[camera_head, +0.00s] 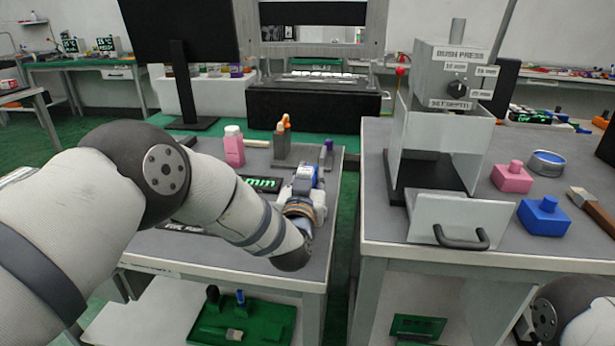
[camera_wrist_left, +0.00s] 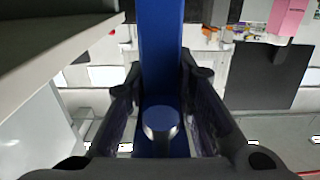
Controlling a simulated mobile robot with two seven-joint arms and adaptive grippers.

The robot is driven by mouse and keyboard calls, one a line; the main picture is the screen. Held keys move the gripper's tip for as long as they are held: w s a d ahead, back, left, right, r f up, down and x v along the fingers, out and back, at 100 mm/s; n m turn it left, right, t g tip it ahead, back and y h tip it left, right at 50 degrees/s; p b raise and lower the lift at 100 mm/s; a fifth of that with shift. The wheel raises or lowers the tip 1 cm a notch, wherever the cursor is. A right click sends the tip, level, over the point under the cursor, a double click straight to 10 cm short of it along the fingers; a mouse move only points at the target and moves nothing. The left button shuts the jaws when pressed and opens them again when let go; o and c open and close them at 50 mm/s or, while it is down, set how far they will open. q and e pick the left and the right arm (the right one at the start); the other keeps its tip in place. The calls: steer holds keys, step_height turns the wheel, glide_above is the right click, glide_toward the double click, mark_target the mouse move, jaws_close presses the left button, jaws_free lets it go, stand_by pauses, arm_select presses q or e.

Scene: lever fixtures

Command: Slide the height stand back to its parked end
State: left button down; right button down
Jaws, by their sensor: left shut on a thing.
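The blue part (camera_wrist_left: 161,35), which looks like part of the height stand, runs as a straight bar through the middle of the left wrist view, with a round knob (camera_wrist_left: 160,120) on it. My left gripper (camera_wrist_left: 160,85) is shut around this blue part, one finger on each side. A black display with green "mm" (camera_head: 262,184) lies left of the gripper. My right gripper is out of the frame.
A pink bottle (camera_head: 234,148) and a grey block (camera_head: 290,150) with orange-topped tools stand behind the gripper. A purple-topped post (camera_head: 327,152) is at the bench's right edge. A gap separates the right bench (camera_head: 378,190), which carries the bush press (camera_head: 440,110).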

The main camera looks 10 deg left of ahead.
arm_select(q)
steer(key=shift+s+d+f, duration=0.1)
steer(key=shift+d+f, duration=0.05)
steer(key=shift+d, duration=0.1)
steer(key=c, duration=1.4)
jaws_free()
steer(key=shift+d, duration=0.1)
steer(key=shift+o, duration=0.2)
steer(key=s, duration=1.2)
steer(key=shift+a, duration=0.25)
